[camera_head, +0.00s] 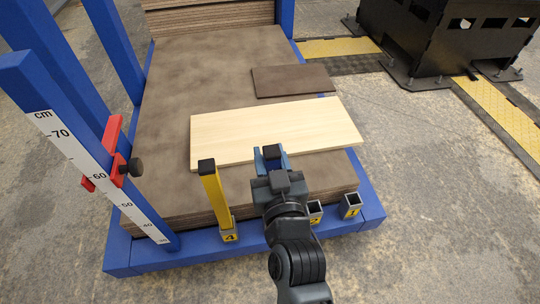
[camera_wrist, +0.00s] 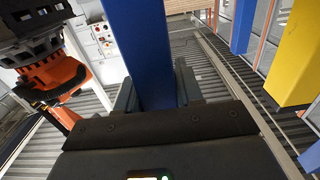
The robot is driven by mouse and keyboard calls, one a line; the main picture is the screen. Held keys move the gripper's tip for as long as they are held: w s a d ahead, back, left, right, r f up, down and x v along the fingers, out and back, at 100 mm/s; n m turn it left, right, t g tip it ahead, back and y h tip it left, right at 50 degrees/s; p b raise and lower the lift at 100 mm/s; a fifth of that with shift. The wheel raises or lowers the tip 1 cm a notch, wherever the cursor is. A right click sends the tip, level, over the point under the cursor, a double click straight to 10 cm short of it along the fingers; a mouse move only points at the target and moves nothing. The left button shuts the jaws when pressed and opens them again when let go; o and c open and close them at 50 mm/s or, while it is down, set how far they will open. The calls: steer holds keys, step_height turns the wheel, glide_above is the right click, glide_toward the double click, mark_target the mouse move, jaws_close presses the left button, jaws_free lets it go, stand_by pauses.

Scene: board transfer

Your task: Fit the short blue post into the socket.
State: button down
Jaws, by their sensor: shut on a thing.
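My gripper (camera_head: 270,172) is shut on the blue post (camera_wrist: 140,50). In the wrist view the blue post stands between the two fingers, and my gripper (camera_wrist: 155,92) covers its lower part. Square metal sockets line the blue front beam: socket 1 (camera_head: 350,206) and socket 2 (camera_head: 315,211) look empty, to the right of my gripper. My arm hides the beam between socket 2 and socket 4 (camera_head: 229,231).
A yellow post (camera_head: 213,198) with a black cap stands in socket 4, left of my gripper; it also shows in the wrist view (camera_wrist: 298,55). A pale board (camera_head: 225,130) and a dark board (camera_head: 292,80) lie on the stack. A ruler post (camera_head: 95,165) with a red slider stands at left.

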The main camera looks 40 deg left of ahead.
steer(key=shift+f+b, duration=0.55)
steer(key=shift+f, duration=0.05)
steer(key=c, duration=0.6)
jaws_free()
steer(key=shift+c, duration=0.2)
steer(key=v, duration=0.7)
steer(key=shift+s+d+b, duration=0.25)
steer(key=shift+s+b, duration=0.05)
steer(key=shift+b, duration=0.05)
